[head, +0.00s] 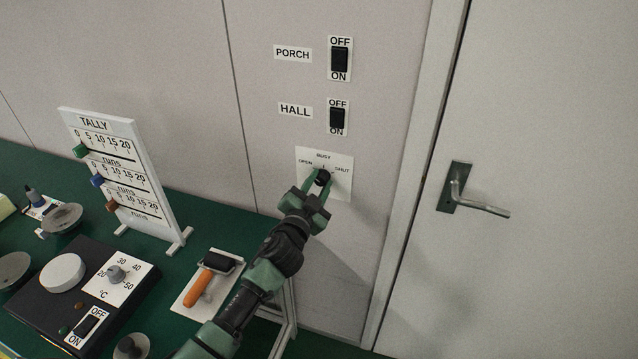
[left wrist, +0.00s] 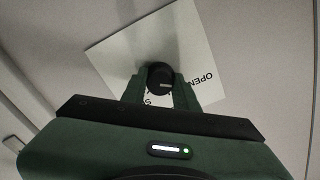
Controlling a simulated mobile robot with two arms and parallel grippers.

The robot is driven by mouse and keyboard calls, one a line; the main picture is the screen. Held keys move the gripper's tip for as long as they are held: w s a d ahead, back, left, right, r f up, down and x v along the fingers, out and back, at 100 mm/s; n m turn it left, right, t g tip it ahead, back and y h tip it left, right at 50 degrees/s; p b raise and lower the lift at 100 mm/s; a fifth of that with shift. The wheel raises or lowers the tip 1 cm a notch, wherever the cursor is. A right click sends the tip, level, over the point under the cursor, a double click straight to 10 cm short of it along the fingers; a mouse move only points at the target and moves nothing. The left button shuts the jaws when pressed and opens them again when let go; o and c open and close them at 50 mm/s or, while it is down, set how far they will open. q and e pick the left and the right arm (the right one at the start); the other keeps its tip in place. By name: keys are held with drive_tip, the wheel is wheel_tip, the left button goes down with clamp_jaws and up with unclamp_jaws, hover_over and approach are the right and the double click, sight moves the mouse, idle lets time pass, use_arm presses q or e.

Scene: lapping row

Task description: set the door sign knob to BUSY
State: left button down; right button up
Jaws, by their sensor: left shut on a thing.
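The door sign is a white plate (head: 341,162) on the wall, marked OPEN at left, BUSY at top and SHUT at right. A small mark at the knob's top seems to point up toward BUSY. My left gripper (head: 318,184) is at the plate, shut on the knob. In the left wrist view the knob (left wrist: 160,77) sits between the two green fingers (left wrist: 160,92), and the plate (left wrist: 126,48) is partly covered by the gripper. My right gripper is not in view.
HALL (head: 338,117) and PORCH (head: 340,59) switches are above the sign. A door with a lever handle (head: 482,207) is at right.

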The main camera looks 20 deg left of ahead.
use_arm(q)
drive_tip(key=shift+m, duration=0.3)
drive_tip(key=m, duration=0.5)
drive_tip(key=shift+m, duration=0.3)
drive_tip(key=m, duration=0.5)
drive_tip(key=shift+f+m, duration=0.1)
drive_tip(key=shift+m, duration=0.2)
drive_tip(key=c, duration=1.1)
unclamp_jaws()
drive_tip(key=s, duration=0.8)
drive_tip(key=shift+a, duration=0.1)
